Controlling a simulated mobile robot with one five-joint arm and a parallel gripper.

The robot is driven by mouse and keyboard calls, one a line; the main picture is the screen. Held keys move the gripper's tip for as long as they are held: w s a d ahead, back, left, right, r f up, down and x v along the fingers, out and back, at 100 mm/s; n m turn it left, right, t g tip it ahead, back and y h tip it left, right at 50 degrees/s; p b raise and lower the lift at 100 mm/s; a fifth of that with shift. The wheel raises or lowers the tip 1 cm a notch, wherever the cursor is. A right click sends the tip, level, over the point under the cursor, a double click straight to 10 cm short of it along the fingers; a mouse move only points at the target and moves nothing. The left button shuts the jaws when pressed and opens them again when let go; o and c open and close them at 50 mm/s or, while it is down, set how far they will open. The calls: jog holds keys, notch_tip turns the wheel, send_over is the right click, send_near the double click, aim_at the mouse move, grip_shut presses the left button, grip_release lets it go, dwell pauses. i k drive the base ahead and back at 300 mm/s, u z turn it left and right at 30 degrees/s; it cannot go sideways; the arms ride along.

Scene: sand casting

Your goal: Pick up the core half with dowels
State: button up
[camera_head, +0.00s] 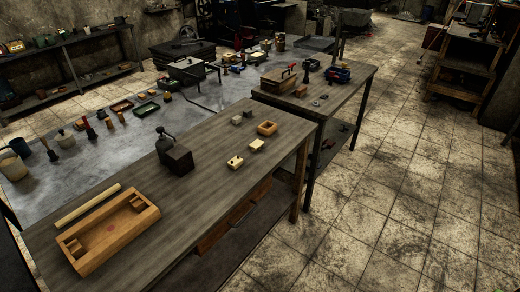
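Two small light wooden blocks lie on the near workbench (215,200), right of its middle. The nearer block (235,162) has small dark marks on its top. The farther block (257,145) lies just behind it to the right, apart from it. Either could be a core half; at this size I cannot tell which has dowels. A small open wooden frame (267,128) lies behind them. My gripper is not in view.
A large wooden box (148,219) and a pale rod (88,206) lie at the bench's near left. A dark block (178,160) stands mid-bench. Two small grey blocks (236,120) (248,114) lie at the back. A second bench (345,88) adjoins behind. Tiled floor (400,200) is clear at right.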

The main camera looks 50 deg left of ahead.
aim_at(236, 162)
jog(key=i, duration=1.65)
jog(key=u, duration=2.1)
jog(key=k, duration=0.2)
jog(key=u, duration=2.1)
jog(key=i, duration=0.9)
jog(key=u, duration=0.25)
